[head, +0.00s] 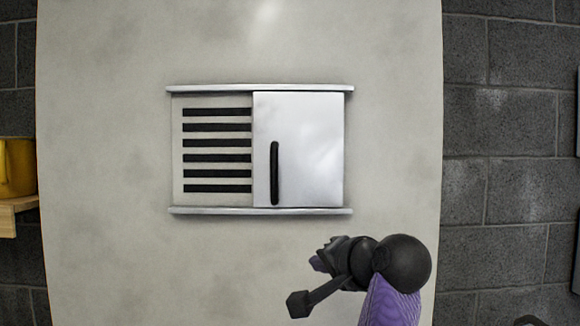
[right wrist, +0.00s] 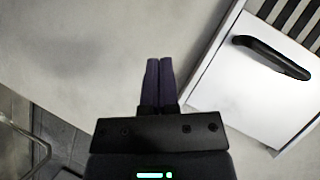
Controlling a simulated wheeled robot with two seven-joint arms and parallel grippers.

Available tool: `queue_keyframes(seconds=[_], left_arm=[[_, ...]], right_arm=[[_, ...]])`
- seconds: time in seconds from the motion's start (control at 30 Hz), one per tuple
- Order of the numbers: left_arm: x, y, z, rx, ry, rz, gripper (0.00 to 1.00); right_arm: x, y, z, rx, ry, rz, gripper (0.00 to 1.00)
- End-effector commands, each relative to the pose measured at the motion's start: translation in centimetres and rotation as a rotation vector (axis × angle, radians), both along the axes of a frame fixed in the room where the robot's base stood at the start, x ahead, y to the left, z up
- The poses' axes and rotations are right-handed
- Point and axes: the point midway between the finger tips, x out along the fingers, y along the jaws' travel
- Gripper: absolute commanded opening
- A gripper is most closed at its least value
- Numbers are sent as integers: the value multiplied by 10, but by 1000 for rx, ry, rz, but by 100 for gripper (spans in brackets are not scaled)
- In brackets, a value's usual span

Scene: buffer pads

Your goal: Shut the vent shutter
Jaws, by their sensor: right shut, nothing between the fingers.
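The vent shutter (head: 310,140) is a smooth silver panel between two horizontal rails, at the right half of the vent. Its black upright handle (head: 275,173) is near the panel's left edge. The dark vent slots (head: 217,143) lie uncovered on the left. In the right wrist view the shutter (right wrist: 245,90) and handle (right wrist: 270,57) are at the right, tilted. My right gripper (head: 316,263) is below the vent, apart from the handle. In the right wrist view its purple fingers (right wrist: 158,62) are together and empty. My left gripper is out of view.
The vent is mounted on a pale wall panel (head: 100,250), with dark grey block wall (head: 505,150) at both sides. A yellow object (head: 18,167) sits on a wooden shelf (head: 18,205) at the far left. The space in front of the vent looks clear.

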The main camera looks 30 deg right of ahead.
Motion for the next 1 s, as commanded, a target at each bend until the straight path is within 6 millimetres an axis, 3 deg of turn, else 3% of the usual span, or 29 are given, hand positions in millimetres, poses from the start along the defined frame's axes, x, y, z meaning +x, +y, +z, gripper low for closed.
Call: queue_keyframes(seconds=[0.03, 0.1, 0.23, 0.37, 0.83, 1.0], left_arm=[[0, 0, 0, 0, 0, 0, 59], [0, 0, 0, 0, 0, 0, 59], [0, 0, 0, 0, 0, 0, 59], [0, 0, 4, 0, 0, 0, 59], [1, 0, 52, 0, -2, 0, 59], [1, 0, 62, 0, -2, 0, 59]], right_arm=[[-5, -10, 42, 115, -105, -11, 0], [-16, -21, 86, 260, -216, -5, 0], [-32, -30, 130, 414, -332, 23, 0], [-29, -31, 140, 450, -353, 34, 0], [68, -26, 142, 444, -348, 33, 0], [85, -5, 140, 443, -351, 34, 0]])
